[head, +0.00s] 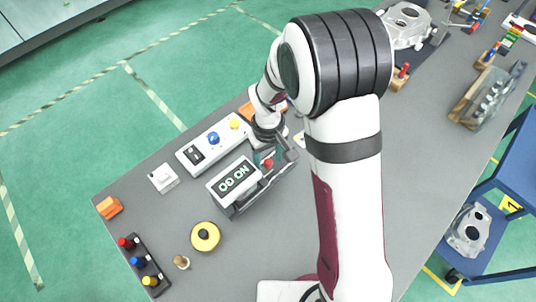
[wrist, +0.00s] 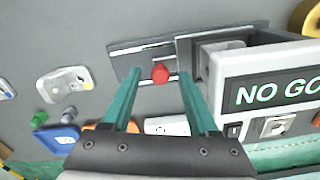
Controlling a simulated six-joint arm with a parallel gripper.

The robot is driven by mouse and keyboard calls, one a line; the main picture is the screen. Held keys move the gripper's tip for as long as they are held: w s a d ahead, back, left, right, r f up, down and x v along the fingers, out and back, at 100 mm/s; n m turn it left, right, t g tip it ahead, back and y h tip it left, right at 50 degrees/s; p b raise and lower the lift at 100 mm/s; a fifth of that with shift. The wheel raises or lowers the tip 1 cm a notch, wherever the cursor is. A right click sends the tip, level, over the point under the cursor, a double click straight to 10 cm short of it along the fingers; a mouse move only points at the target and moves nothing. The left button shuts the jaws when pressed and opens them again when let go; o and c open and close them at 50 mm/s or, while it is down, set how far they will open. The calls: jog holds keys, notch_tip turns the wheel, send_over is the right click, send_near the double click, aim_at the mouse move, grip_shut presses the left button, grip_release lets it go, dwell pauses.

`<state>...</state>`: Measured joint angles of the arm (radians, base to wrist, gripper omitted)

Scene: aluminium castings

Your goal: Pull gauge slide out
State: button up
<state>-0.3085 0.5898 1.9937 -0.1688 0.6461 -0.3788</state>
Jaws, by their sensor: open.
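The gauge has a pale housing marked NO GO (head: 233,181), which also shows at the right of the wrist view (wrist: 270,88). Its flat metal slide (wrist: 132,58) sticks out of the grey body to the left in the wrist view. A red knob (wrist: 160,72) stands on the slide and also shows in the head view (head: 268,163). My gripper (wrist: 160,78) is open, its teal fingers on either side of the red knob. Gaps show between knob and fingers, and nothing is held. In the head view my wrist partly hides the gauge's far end.
A white button box (head: 213,143) lies behind the gauge. A yellow disc (head: 205,236), a white switch (head: 163,177) and a black rack with coloured knobs (head: 143,265) lie nearby. In the wrist view a metal bracket (wrist: 64,84) lies left of the slide, with bare grey table between.

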grip_shut()
dwell(1.4)
